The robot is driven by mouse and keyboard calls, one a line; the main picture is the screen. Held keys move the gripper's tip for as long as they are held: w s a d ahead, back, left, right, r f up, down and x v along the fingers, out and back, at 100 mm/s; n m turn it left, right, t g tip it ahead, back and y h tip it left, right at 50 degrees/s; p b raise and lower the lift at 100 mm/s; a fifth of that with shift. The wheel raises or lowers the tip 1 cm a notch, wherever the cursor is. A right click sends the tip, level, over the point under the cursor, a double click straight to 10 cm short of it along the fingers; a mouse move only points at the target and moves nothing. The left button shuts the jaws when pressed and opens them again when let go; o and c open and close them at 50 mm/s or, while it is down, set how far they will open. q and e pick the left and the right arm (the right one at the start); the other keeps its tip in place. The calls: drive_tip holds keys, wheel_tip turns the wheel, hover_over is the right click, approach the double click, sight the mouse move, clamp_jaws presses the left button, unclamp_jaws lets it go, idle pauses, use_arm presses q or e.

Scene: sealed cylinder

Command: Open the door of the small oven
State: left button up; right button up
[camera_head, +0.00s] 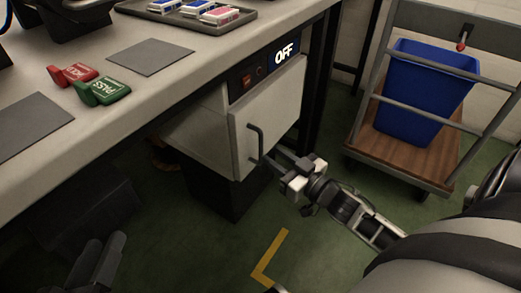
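The small oven (205,128) is a pale box mounted under the worktop. Its white door (275,112) faces right and looks shut or nearly so; I cannot tell if there is a slight gap. A dark bar handle (256,142) stands upright near the door's left edge. My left gripper (98,262) is dark, low at the left, away from the oven.
The worktop (200,62) holds red and green stamps (105,92), grey mats (150,57) and a tray (240,17) of small boxes. A cart (405,158) with a blue bin (425,95) stands at the right. Green floor with a yellow corner mark (265,265) is open in front.

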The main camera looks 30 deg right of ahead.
sight(262, 148)
drive_tip(key=w, duration=0.2)
drive_tip(key=w+a+b, duration=0.1)
drive_tip(key=w, duration=0.2)
drive_tip(key=shift+w, duration=0.4)
use_arm(q)
drive_tip(key=shift+w+r+t+h, duration=0.35)
drive_tip(key=shift+r+t, duration=0.15)
drive_tip(key=shift+r, duration=0.2)
use_arm(e)
clamp_jaws()
